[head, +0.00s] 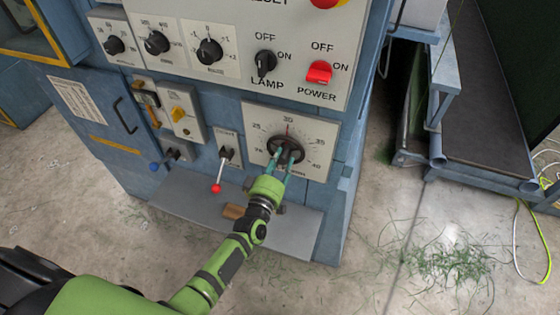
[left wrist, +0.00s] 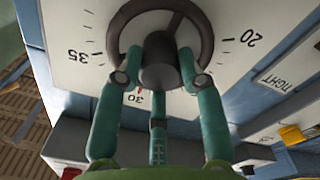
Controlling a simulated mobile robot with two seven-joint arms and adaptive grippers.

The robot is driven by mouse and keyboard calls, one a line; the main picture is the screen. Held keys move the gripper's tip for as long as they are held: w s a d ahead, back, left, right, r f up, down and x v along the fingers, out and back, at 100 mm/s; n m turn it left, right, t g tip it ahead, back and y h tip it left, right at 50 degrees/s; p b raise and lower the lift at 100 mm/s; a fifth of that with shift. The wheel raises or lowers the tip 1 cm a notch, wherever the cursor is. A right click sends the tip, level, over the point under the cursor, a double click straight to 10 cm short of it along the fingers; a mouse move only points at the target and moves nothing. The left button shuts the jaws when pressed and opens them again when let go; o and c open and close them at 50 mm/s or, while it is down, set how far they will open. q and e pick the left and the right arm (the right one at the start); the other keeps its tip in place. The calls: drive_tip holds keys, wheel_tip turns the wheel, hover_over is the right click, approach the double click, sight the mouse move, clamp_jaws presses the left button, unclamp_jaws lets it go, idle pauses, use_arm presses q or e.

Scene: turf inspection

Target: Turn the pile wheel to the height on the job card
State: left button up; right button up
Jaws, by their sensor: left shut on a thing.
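The pile wheel (head: 286,141) is a dark round handwheel on a white dial plate (head: 316,129) at the cabinet's lower right. The plate's scale shows 25, 30, 35 and 40, and a red mark stands close to 30. In the left wrist view the wheel (left wrist: 206,32) appears upside down, with 35 at left and 20 at right. My left gripper (head: 285,154) is shut on the wheel, its teal fingers either side of the dark hub. A white printed sheet (head: 76,103) is on the blue door; its text is too small to read. My right gripper is out of view.
A red-knobbed lever (head: 217,187) stands just left of the dial. Above are the black lamp switch (head: 265,63) and red power switch (head: 319,72). A grey ledge (head: 303,226) juts out below my left gripper. Grass clippings lie on the floor at right.

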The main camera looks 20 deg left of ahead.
use_arm(q)
drive_tip(key=shift+d, duration=0.1)
drive_tip(key=o, duration=1.1)
drive_tip(key=shift+o, duration=0.2)
drive_tip(key=s, duration=1.2)
drive_tip(key=shift+a, duration=0.2)
